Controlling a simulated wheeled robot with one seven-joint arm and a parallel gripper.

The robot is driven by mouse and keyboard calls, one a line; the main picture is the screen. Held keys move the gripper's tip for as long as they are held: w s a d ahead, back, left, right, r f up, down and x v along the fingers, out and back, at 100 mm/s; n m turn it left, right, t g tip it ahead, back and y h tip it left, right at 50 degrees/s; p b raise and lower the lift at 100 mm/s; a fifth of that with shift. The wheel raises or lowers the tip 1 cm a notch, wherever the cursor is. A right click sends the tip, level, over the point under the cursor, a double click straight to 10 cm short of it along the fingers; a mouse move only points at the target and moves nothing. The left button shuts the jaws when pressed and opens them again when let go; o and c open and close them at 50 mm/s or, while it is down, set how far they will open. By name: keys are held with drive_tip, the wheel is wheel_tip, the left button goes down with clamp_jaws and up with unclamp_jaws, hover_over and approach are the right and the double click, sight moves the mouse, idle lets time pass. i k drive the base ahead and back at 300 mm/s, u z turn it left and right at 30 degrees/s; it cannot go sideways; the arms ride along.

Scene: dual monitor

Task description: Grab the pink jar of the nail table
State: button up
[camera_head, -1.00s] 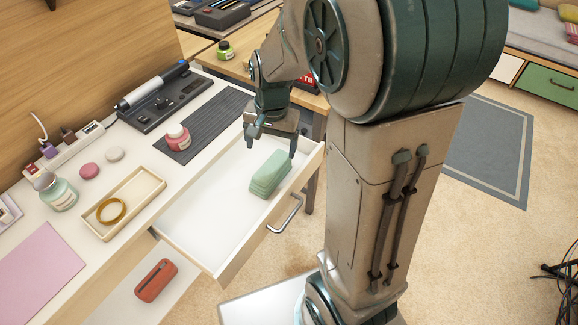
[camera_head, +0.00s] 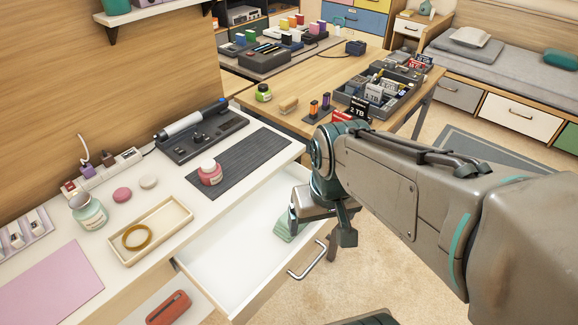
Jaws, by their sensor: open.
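The pink jar (camera_head: 210,173), with a pale lid and label, stands upright on the dark ribbed mat (camera_head: 245,160) on the white nail table (camera_head: 205,210). My gripper (camera_head: 322,232) is open over the right end of the open drawer (camera_head: 225,262), to the right of the jar and apart from it. Nothing shows between its fingers.
A grey tool station (camera_head: 205,138) stands behind the mat. A tray (camera_head: 150,230) with a yellow ring, a green jar (camera_head: 88,212) and two small round items lie to the left. The open drawer juts out in front, with a metal handle (camera_head: 308,262). A wooden desk (camera_head: 300,95) stands behind.

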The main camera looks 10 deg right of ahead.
sight(216, 177)
drive_tip(key=z, duration=2.1)
drive_tip(key=i, duration=1.6)
drive_tip(key=u, duration=3.9)
drive_tip(key=i, duration=0.45)
drive_tip(key=u, duration=0.1)
